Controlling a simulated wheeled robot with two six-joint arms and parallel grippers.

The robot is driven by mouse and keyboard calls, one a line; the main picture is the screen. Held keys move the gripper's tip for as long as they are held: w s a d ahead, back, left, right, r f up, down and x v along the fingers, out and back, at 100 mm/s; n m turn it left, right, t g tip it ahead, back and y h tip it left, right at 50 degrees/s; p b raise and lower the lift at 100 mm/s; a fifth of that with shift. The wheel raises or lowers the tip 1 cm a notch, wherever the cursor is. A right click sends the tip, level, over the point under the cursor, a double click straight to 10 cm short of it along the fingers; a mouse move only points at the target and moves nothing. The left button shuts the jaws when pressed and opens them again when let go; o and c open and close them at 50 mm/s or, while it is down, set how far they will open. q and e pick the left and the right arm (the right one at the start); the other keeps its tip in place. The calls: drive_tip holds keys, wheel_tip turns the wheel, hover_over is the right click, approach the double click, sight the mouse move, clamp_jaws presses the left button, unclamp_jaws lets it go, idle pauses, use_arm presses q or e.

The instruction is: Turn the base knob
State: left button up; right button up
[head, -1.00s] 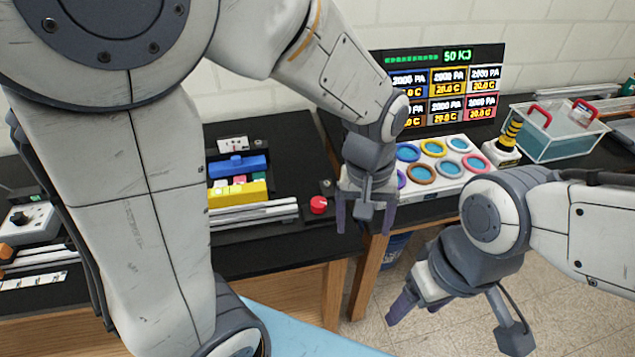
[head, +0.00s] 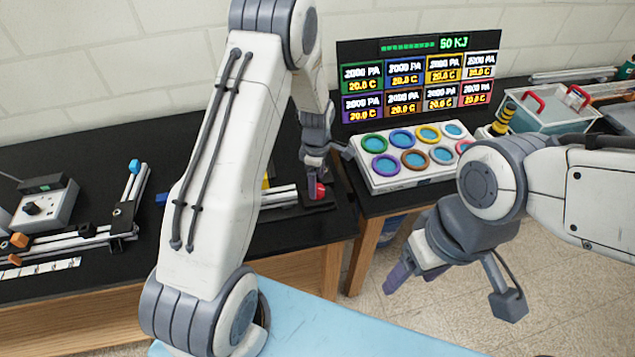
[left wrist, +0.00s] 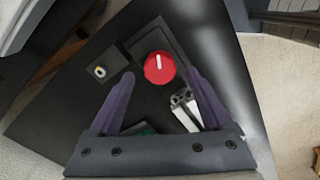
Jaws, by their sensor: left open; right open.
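The base knob is a round red knob with a white pointer line. In the left wrist view the knob (left wrist: 159,67) sits on a dark square base, just beyond and between the spread fingertips. In the head view the knob (head: 319,191) shows at the bench's right end, partly hidden by my left gripper. My left gripper (head: 314,185) points down over it and is open; it also shows in the left wrist view (left wrist: 160,75). I cannot tell whether the fingers touch the knob. My right gripper (head: 410,275) is open and empty, in front of the benches and away from the knob.
Aluminium rails (head: 280,196) end close to the knob. A white panel of coloured rings (head: 405,180) and a display screen (head: 420,80) stand to the right. A clear bin with red handles (head: 550,110) is farther right. A grey control box (head: 45,203) sits at left.

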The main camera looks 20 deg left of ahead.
use_arm(q)
drive_tip(key=shift+f, duration=1.4)
clamp_jaws()
